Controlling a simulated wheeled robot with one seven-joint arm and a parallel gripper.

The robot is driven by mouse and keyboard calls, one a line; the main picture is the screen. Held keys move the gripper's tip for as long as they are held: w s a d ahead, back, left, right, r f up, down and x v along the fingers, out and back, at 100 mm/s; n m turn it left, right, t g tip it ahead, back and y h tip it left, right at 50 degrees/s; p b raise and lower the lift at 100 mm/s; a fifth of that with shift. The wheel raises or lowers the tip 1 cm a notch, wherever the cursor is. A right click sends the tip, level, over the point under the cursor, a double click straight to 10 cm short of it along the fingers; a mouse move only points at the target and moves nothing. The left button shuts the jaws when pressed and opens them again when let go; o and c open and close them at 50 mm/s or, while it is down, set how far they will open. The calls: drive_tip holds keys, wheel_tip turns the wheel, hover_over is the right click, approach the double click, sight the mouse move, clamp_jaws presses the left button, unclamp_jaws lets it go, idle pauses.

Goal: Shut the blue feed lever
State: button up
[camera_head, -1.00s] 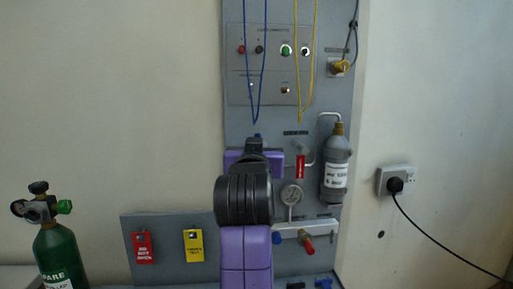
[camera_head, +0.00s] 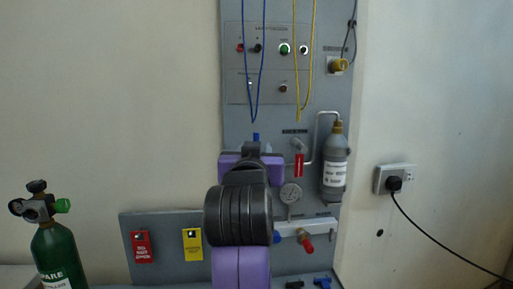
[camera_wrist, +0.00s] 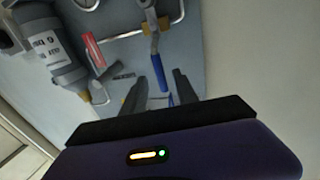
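The blue feed lever (camera_wrist: 160,75) shows in the wrist view as a blue handle on a metal arm from a brass-coloured valve fitting (camera_wrist: 152,27). In the head view its blue tip (camera_head: 256,137) shows just above my purple wrist, pointing up; the rest is hidden behind my arm. My gripper (camera_wrist: 159,80) is open in the wrist view, with one dark finger on each side of the blue handle's end. I see gaps beside the handle, but cannot tell the depth between it and the fingers. In the head view my fingers are hidden.
A grey bottle (camera_head: 334,165), a red tag (camera_head: 299,165) and a gauge (camera_head: 291,194) are right of my arm. A blue cord (camera_head: 262,80) and a yellow cord (camera_head: 299,90) hang above. A red knob (camera_head: 306,247) is lower right. A green cylinder (camera_head: 58,258) stands left.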

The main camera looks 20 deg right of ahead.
drive_tip(key=v, duration=0.4)
drive_tip(key=shift+f, duration=0.1)
idle(0.3)
